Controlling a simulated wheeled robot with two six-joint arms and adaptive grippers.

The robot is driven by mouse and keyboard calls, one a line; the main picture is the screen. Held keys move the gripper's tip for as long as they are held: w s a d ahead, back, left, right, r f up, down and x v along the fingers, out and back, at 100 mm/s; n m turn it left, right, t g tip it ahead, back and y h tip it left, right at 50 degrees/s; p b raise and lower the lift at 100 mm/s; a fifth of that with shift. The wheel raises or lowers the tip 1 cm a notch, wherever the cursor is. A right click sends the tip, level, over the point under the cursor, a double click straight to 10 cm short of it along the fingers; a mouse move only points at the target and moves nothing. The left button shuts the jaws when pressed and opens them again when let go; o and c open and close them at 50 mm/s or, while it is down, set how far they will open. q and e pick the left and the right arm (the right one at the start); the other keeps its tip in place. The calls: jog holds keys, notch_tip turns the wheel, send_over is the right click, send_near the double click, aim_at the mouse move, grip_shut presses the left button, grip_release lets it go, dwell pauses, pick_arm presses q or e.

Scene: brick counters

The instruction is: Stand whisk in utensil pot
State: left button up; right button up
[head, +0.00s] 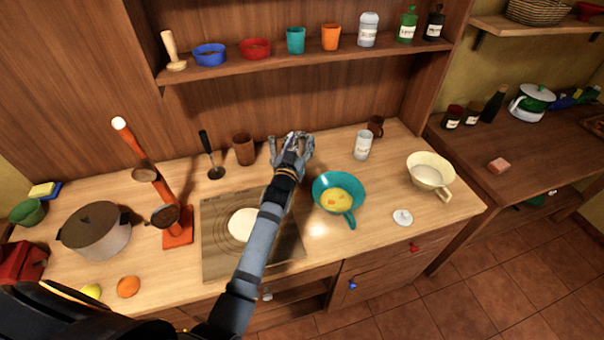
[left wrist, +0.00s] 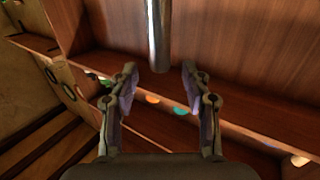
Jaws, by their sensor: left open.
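My left gripper (head: 293,146) is open near the back of the counter, in front of the wooden back panel. In the left wrist view its two fingers (left wrist: 160,92) stand apart, with a smooth grey metal rod (left wrist: 158,35) coming down from the top edge, its end near the gap between them. The rod may be the whisk's handle; no wire loops show, and the head view does not show the whisk clearly. A brown cup (head: 244,149), which looks like the utensil pot, stands upright left of the gripper. My right gripper is not in view.
A black-handled utensil (head: 207,150) stands left of the brown cup. A teal pan (head: 348,216) with yellow food, a white canister (head: 362,145) and a cream pan (head: 430,172) lie to the right. The shelf (head: 280,68) overhangs the back. A griddle (head: 222,258) is below my arm.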

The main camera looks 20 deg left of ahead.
pick_arm(q)
jog(key=shift+w+f+b, duration=0.15)
jog(key=shift+w+f, duration=0.05)
jog(key=shift+w, duration=0.55)
jog(key=shift+w+f+b, duration=0.15)
jog(key=shift+w, duration=0.6)
jog(key=shift+s+r, duration=0.2)
jog(key=shift+s, duration=0.15)
jog(key=c, duration=0.6)
jog(key=shift+w+f, duration=0.1)
grip_shut()
